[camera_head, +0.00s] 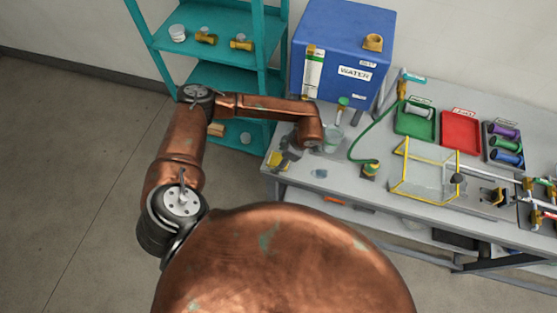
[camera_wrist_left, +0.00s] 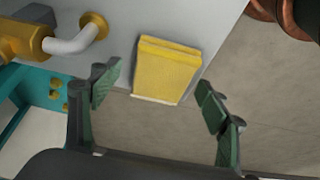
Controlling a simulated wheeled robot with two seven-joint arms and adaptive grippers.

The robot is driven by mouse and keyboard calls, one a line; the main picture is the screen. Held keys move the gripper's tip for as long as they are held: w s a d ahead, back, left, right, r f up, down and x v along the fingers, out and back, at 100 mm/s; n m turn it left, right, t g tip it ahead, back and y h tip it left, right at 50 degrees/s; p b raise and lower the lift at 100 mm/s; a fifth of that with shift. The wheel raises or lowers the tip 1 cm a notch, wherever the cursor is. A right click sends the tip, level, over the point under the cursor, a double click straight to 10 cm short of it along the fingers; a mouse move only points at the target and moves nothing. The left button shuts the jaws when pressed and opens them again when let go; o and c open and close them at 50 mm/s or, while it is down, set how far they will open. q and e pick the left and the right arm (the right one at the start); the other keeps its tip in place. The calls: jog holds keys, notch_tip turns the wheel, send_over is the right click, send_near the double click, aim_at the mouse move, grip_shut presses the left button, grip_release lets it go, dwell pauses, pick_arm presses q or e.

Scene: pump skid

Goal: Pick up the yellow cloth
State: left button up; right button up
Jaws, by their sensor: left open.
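The yellow cloth (camera_wrist_left: 167,70) is a folded, ribbed pad at the grey bench's edge in the left wrist view, its lower end reaching over the edge. In the head view a small yellow patch at the bench's left corner looks like the cloth (camera_head: 275,159). My left gripper (camera_wrist_left: 160,78) is open, with its two green-padded fingers apart on either side of the cloth in the picture. The cloth is not gripped, and I cannot tell the height between them. In the head view my left wrist is over that corner and hides much of the gripper. My right gripper is not in view.
A brass fitting with a white pipe (camera_wrist_left: 75,42) is left of the cloth. On the bench (camera_head: 330,186) stand a blue water tank (camera_head: 330,28), a green hose (camera_head: 366,138), a yellow-framed box (camera_head: 420,190) and coloured trays. A teal shelf (camera_head: 205,75) stands left of the bench.

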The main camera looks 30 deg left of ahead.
pick_arm(q)
jog(key=shift+d, duration=0.1)
jog(key=shift+c, duration=0.5)
jog(key=c, duration=1.2)
jog(key=shift+o, duration=0.2)
jog(key=shift+r, duration=0.1)
jog(key=shift+r, duration=0.6)
jog(key=s+d+r+b, duration=0.2)
jog(key=s+d+r, duration=0.4)
jog(key=s+r, duration=0.5)
jog(key=shift+s+r+b, duration=0.3)
jog(key=shift+s+r, duration=0.05)
jog(key=shift+s, duration=0.5)
